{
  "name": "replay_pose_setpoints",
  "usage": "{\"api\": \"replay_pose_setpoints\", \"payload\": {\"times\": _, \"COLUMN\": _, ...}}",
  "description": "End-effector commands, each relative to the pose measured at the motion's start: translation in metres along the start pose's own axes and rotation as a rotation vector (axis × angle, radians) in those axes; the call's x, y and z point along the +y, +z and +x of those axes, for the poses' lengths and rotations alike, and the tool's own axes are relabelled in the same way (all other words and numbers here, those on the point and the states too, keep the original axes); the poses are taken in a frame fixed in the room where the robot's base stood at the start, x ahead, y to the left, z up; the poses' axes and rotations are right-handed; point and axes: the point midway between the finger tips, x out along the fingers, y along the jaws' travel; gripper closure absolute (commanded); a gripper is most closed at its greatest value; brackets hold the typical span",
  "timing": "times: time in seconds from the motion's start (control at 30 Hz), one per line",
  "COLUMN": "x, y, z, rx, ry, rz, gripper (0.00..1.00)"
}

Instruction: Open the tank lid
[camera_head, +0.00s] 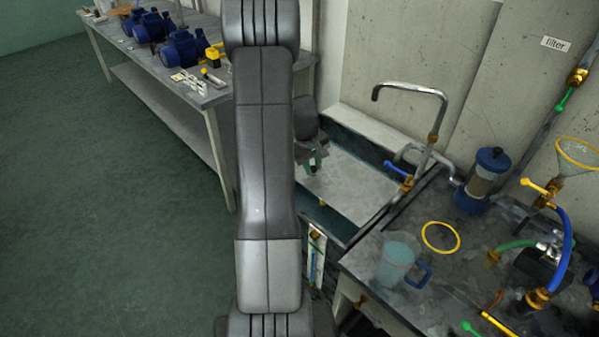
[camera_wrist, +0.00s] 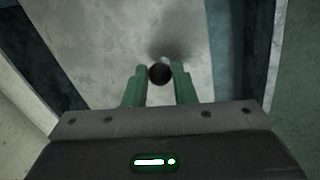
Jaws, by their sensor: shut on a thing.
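The tank lid (camera_head: 352,190) is a pale grey, worn flat panel, framed by the tank's dark blue rim (camera_head: 356,143) in the head view. It also fills the middle of the wrist view (camera_wrist: 110,45). My gripper (camera_head: 313,163) is over the lid's left part. In the wrist view its green fingers (camera_wrist: 160,75) are shut on a round black knob (camera_wrist: 160,73), which shows as a dark ball over the lid. A soft shadow lies on the lid beyond the knob. My arm hides the tank's left side in the head view.
A bench on the right holds a clear jug (camera_head: 398,258), a yellow ring (camera_head: 440,237), a blue-capped filter (camera_head: 487,176) and hoses. A bent metal pipe (camera_head: 412,88) rises behind the tank. A table with blue pumps (camera_head: 182,50) stands left. The green floor is clear.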

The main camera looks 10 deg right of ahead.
Motion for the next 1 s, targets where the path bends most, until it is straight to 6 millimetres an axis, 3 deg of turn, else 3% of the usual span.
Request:
{"api": "replay_pose_setpoints", "payload": {"times": 0.03, "x": 0.015, "y": -0.003, "z": 0.002, "rx": 0.001, "ry": 0.001, "rz": 0.005, "gripper": 1.00}}
{"api": "replay_pose_setpoints", "payload": {"times": 0.2, "x": 0.056, "y": -0.011, "z": 0.010, "rx": 0.001, "ry": 0.001, "rz": 0.005, "gripper": 1.00}}
{"api": "replay_pose_setpoints", "payload": {"times": 0.4, "x": 0.088, "y": -0.018, "z": 0.016, "rx": 0.002, "ry": 0.002, "rz": 0.002, "gripper": 1.00}}
{"api": "replay_pose_setpoints", "payload": {"times": 0.6, "x": 0.102, "y": -0.021, "z": 0.019, "rx": 0.002, "ry": 0.001, "rz": 0.001, "gripper": 1.00}}
{"api": "replay_pose_setpoints", "payload": {"times": 0.97, "x": 0.103, "y": -0.022, "z": 0.019, "rx": 0.003, "ry": 0.002, "rz": 0.000, "gripper": 1.00}}
{"api": "replay_pose_setpoints", "payload": {"times": 1.0, "x": 0.103, "y": -0.022, "z": 0.019, "rx": 0.003, "ry": 0.002, "rz": 0.000, "gripper": 0.68}}
